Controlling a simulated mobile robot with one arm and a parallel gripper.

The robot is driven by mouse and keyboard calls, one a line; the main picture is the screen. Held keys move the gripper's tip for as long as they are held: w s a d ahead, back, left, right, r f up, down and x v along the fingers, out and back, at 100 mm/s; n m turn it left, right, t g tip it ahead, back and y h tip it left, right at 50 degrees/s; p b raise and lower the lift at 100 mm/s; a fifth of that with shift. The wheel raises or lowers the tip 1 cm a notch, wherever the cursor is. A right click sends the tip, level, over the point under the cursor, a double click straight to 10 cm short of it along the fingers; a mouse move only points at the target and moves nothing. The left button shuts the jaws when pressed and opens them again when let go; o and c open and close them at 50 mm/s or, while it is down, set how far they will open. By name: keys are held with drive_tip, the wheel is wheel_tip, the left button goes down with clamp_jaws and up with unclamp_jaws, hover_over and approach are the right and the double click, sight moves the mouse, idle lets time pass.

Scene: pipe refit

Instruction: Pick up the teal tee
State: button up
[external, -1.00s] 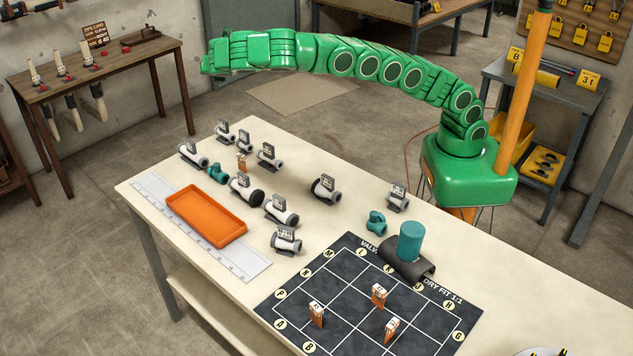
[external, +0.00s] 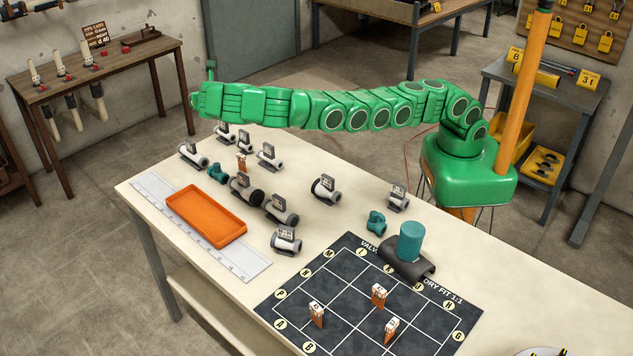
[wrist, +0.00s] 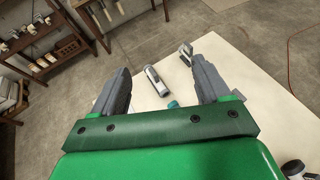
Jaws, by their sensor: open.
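A small teal fitting (external: 217,173) lies on the workbench near its far left end, beside a grey-white pipe piece. A second teal fitting (external: 376,223) lies near the middle of the bench, by the dark mat. Both are small, and I cannot tell surely which is the tee. My gripper (external: 197,103) is at the left end of the green arm, in the air above the bench's far left end. In the wrist view my gripper (wrist: 162,66) is open and empty. A bit of teal (wrist: 173,104) shows low between the jaws, partly hidden by the gripper body.
Several grey-white tagged pipe pieces (external: 283,210) lie around the teal fittings. An orange tray (external: 205,216) sits on a white ruler board (external: 150,190). A teal cylinder (external: 410,240) stands on a dark saddle. The dark gridded mat (external: 335,265) holds upright orange markers (external: 378,295).

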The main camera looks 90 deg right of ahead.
drive_tip(key=shift+a+f, duration=0.15)
drive_tip(key=shift+f, duration=0.15)
approach(215, 168)
drive_tip(key=x, duration=0.3)
drive_tip(key=shift+f, duration=0.25)
drive_tip(key=shift+w+d+f, duration=0.15)
drive_tip(key=shift+w+d, duration=0.05)
drive_tip(key=shift+d, duration=0.45)
drive_tip(key=shift+x, duration=3.15)
drive_tip(key=shift+c, duration=0.4)
clamp_jaws()
